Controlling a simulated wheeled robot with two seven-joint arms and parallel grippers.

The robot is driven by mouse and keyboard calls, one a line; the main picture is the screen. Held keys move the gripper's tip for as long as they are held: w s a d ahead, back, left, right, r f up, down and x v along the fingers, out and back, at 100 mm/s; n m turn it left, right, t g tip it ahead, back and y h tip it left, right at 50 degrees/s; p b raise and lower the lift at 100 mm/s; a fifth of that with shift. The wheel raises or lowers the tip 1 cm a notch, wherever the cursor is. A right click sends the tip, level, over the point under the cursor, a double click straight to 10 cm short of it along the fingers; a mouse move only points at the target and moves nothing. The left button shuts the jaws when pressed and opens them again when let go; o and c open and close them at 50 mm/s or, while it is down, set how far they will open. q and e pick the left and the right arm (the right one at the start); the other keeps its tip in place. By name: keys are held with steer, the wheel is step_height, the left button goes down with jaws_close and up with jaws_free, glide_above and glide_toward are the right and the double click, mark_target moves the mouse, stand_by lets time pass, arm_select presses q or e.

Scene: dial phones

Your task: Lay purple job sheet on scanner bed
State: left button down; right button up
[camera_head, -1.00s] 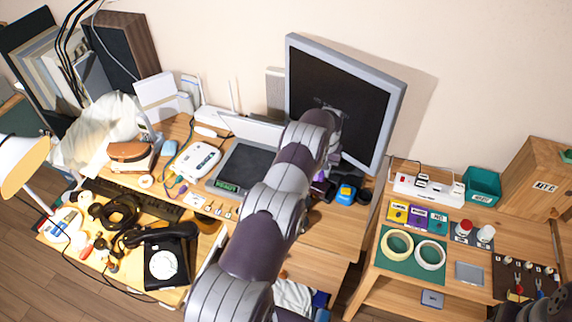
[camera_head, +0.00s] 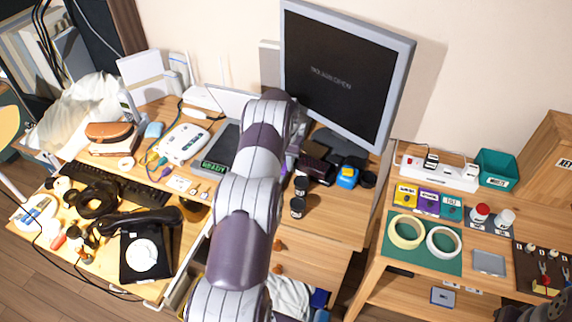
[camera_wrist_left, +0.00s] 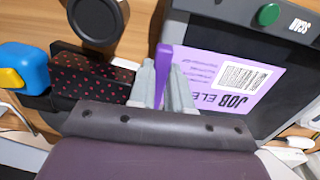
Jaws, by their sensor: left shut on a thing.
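The purple job sheet (camera_wrist_left: 225,88), with a white barcode label and "JOB" lettering, shows in the wrist view overlapping the dark scanner bed (camera_wrist_left: 225,25). My left gripper (camera_wrist_left: 162,75) is shut on a purple upright edge or tab at the sheet's left side. I cannot tell whether the sheet touches the bed. The scanner has a green button (camera_wrist_left: 267,14) near a "SCAN" label. In the head view the scanner (camera_head: 222,145) stands left of my left arm, which hides most of the sheet and gripper.
The monitor (camera_head: 345,75) stands behind. A red-dotted black holder (camera_wrist_left: 95,75) and a blue-yellow item (camera_wrist_left: 25,70) sit beside the gripper. A white device (camera_head: 183,143) is left of the scanner.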

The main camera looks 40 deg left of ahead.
arm_select(q)
steer(key=shift+w+f, duration=0.2)
steer(key=shift+f, duration=0.15)
steer(key=shift+s+f+b, duration=0.1)
steer(key=shift+f+b, duration=0.1)
steer(key=shift+b, duration=0.15)
steer(key=c, duration=1.1)
jaws_free()
steer(key=shift+r, duration=0.1)
